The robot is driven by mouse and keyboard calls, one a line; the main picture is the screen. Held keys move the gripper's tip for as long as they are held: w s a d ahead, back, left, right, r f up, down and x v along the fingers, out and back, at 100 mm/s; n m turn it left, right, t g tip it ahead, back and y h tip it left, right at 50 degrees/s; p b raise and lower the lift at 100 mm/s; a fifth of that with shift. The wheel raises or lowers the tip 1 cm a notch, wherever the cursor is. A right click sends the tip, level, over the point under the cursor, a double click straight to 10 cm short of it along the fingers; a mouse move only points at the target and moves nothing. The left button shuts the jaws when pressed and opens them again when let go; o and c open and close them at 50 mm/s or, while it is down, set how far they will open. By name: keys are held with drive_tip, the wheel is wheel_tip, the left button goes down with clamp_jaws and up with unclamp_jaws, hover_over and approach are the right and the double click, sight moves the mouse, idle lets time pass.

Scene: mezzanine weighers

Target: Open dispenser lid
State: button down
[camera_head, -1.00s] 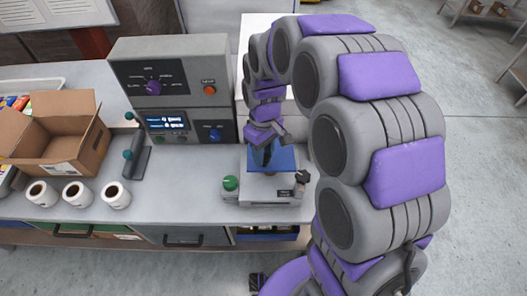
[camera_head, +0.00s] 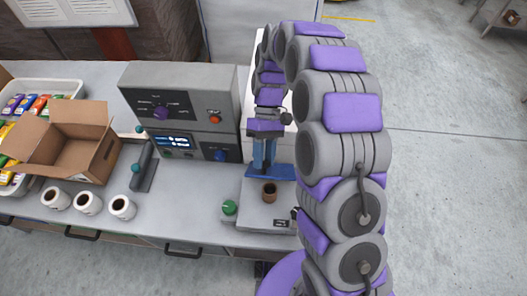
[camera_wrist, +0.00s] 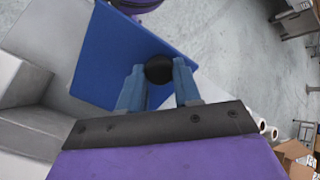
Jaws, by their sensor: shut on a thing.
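The dispenser (camera_head: 262,215) is a pale grey box on the bench, with a green knob at its left front and a dark part at its right. Its blue lid (camera_head: 285,172) is raised at the back, and a brown roll (camera_head: 269,192) shows in front of it. My gripper (camera_head: 264,168) is at the lid. In the wrist view the blue lid (camera_wrist: 112,62) fills the upper middle. There, my gripper (camera_wrist: 158,85) has its two blue fingers shut on the round black lid knob (camera_wrist: 158,69). The lid's hinge is hidden.
A grey control box (camera_head: 182,110) stands left of the dispenser. An open cardboard box (camera_head: 68,145), several white rolls (camera_head: 88,203), a dark handheld tool (camera_head: 144,166) and a tray of coloured packets (camera_head: 68,88) are further left. Bare bench (camera_head: 190,210) lies left of the dispenser.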

drive_tip(key=shift+w+r+g+p, duration=0.45)
drive_tip(key=shift+w+g+p, duration=0.2)
drive_tip(key=shift+p, duration=1.05)
drive_tip(key=p, duration=0.2)
drive_tip(key=w+p, duration=0.1)
drive_tip(key=p, duration=0.1)
drive_tip(key=shift+d+r+g+p, duration=0.1)
drive_tip(key=shift+r+g+p, duration=0.15)
drive_tip(key=shift+g+p, duration=0.1)
drive_tip(key=w+g+p, duration=0.1)
drive_tip(key=p, duration=0.5)
drive_tip(key=shift+w, duration=0.2)
drive_tip(key=shift+w+p, duration=0.1)
drive_tip(key=shift+p, duration=0.6)
drive_tip(key=shift+w+f+p, duration=0.15)
drive_tip(key=shift+p, duration=0.4)
